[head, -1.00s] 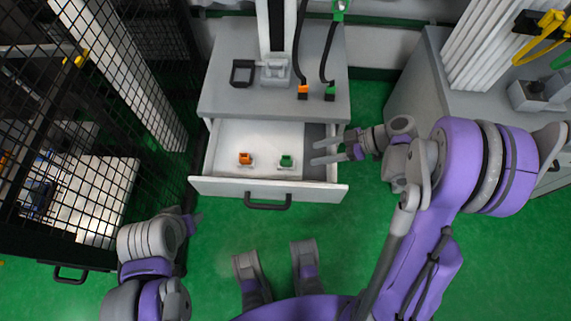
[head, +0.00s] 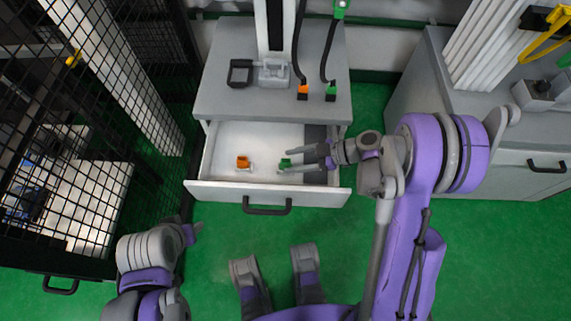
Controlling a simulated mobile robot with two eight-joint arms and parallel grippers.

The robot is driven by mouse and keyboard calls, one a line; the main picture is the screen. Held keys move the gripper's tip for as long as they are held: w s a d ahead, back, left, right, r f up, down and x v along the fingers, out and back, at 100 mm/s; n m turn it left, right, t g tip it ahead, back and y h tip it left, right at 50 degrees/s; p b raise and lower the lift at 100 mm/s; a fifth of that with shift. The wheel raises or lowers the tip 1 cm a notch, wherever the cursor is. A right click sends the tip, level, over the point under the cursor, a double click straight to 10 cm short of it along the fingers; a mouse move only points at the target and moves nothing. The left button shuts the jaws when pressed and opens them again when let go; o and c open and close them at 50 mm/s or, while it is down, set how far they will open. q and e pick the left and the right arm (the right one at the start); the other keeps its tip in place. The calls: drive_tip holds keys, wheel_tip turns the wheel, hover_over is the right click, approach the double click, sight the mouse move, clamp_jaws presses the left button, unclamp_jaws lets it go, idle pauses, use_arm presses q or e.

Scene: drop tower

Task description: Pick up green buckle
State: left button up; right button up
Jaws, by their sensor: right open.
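The green buckle (head: 285,163) lies in the open drawer (head: 225,189), right of the middle, and is partly hidden by my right gripper. My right gripper (head: 283,161) reaches in from the right with its fingers apart. Its fingertips are at the green buckle, one on the far side and one on the near side in this view. I cannot tell whether they touch it. My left gripper (head: 193,230) is at the lower left, outside the drawer and far from the buckle. Its jaws are too small and turned to read.
An orange buckle (head: 242,162) lies in the drawer to the left of the green one. The grey cabinet top (head: 225,100) above holds a black frame, a grey block and cables with orange and green ends. A black mesh fence (head: 70,130) stands on the left.

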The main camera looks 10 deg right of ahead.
drive_tip(key=shift+w+a+f, duration=0.15)
drive_tip(key=shift+a+f, duration=0.15)
drive_tip(key=shift+a, duration=0.25)
clamp_jaws()
drive_tip(key=shift+r, duration=0.1)
